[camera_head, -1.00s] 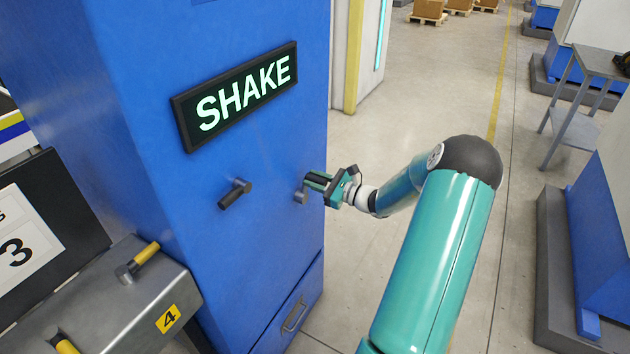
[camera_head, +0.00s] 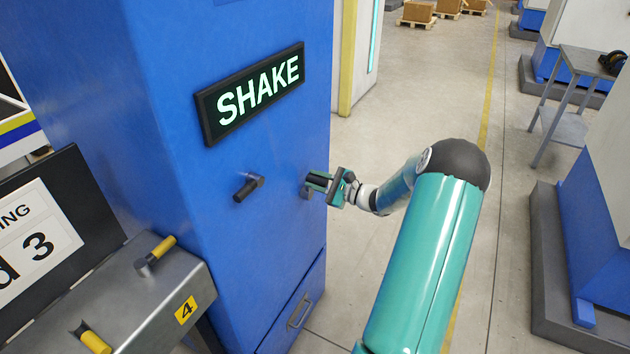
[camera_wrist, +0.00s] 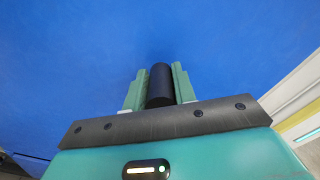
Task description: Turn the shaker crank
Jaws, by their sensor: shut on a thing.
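A blue cabinet (camera_head: 255,235) carries a lit SHAKE sign (camera_head: 258,90). Below the sign are two cranks on its front. The left crank (camera_head: 247,189) has a black handle and stands free. At the right crank (camera_head: 306,191), near the cabinet's right edge, my gripper (camera_head: 318,182) is shut on the black handle, which is mostly hidden in the head view. In the wrist view the handle (camera_wrist: 160,85) stands between the two green fingers of my gripper (camera_wrist: 158,88), with the blue panel behind it.
A grey console (camera_head: 150,290) with yellow-handled levers and a label 4 stands at lower left. A drawer handle (camera_head: 300,310) is low on the cabinet. Open floor (camera_head: 400,90) lies to the right, with a grey side table (camera_head: 585,62) beyond.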

